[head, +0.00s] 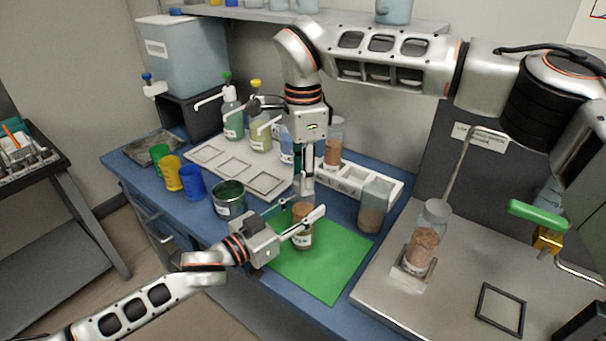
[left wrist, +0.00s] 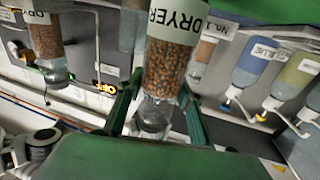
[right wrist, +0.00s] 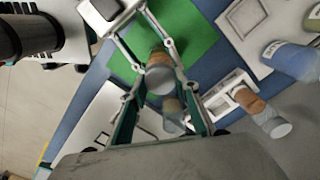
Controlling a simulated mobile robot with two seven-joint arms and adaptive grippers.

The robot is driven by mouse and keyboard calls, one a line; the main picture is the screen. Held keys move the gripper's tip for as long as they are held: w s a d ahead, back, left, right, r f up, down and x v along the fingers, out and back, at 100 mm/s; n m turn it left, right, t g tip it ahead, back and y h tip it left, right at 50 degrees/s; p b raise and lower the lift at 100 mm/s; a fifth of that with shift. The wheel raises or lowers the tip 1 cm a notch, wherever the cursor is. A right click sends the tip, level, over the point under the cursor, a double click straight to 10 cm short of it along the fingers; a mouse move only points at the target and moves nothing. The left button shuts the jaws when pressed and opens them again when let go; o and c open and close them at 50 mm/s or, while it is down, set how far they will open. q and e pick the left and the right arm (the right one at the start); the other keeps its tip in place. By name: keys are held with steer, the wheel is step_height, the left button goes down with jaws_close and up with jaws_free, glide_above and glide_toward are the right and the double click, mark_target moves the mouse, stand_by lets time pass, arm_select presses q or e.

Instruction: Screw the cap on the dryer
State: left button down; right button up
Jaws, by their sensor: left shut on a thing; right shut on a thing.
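The dryer (head: 302,235) is a clear jar of brown granules standing upright on the green mat (head: 335,265). Its "DRYER" label (left wrist: 177,20) shows large in the left wrist view. My left gripper (head: 300,225) is shut around the jar from the side. My right gripper (head: 304,190) points straight down over the jar, its fingers closed in on the clear cap (right wrist: 160,80) at the jar's top. The fingers partly hide the cap, and I cannot tell how tightly it sits.
Another granule jar (head: 373,212) stands close right of the mat, beside the white rack (head: 350,183). A larger jar (head: 427,240) sits on the grey bench in a holder. A dark green tin (head: 229,200) and coloured cups (head: 191,183) stand to the left. Pump bottles (head: 260,128) are behind.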

steer(key=m, duration=2.5)
steer(key=o, duration=1.3)
steer(key=shift+f, duration=0.1)
step_height(320, 180, up, 12)
arm_select(q)
steer(key=c, duration=1.3)
jaws_free()
